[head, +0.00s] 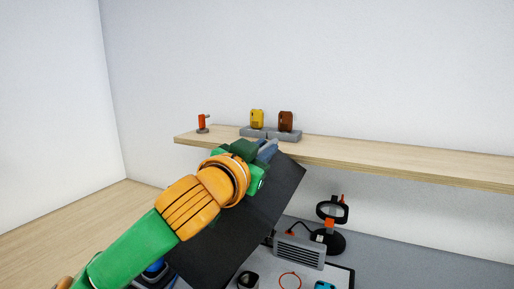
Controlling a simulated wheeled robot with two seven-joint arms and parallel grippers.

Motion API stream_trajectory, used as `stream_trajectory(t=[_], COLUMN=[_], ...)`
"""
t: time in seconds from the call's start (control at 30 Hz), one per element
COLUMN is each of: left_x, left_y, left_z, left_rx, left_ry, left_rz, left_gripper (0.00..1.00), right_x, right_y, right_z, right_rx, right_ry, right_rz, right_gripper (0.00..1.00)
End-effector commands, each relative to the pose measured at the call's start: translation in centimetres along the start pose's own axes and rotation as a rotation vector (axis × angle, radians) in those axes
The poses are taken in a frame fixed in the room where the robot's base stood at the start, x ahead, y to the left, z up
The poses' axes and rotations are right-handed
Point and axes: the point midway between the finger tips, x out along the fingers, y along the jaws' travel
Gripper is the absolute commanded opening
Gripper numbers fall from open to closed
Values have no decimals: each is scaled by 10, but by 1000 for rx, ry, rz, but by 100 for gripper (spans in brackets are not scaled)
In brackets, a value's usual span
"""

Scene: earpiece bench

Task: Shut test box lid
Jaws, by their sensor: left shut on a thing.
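The test box lid (245,232) is a large dark panel, raised and steeply tilted in the middle of the head view. My left gripper (268,149) is at the lid's upper edge, shut on it. My green and orange left arm crosses in front of the lid's left part. The body of the test box is mostly hidden behind my arm and the lid, so I cannot make it out clearly. My right gripper is not in view.
A wooden shelf (380,167) runs behind the lid. It bears a small orange item (202,122) and a grey stand (258,133) with yellow and brown pieces. Right of the lid are a grey slatted unit (299,252) and a black ring stand (333,241).

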Motion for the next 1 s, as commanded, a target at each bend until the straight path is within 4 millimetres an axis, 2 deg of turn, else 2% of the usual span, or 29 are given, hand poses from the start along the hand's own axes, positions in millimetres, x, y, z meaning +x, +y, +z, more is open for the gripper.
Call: stream_trajectory(t=[0.2,0.23,0.3,0.33,0.67,0.83,1.0], left_x=[0,0,0,0,-4,-39,-66], left_y=[0,0,0,0,0,2,1], left_z=[2,2,2,2,3,6,4], left_rx=[-1,-1,-1,-1,-1,0,-1], left_ry=[-4,-4,-4,-4,-1,3,-1], left_rz=[0,0,0,0,-1,0,0], left_gripper=[0,22,41,47,47,47,47], right_x=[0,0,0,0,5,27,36], right_y=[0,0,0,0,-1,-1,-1], right_z=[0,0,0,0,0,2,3], right_rx=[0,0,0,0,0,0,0], right_ry=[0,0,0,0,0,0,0], right_rz=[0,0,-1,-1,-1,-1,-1], right_gripper=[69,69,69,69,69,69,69])
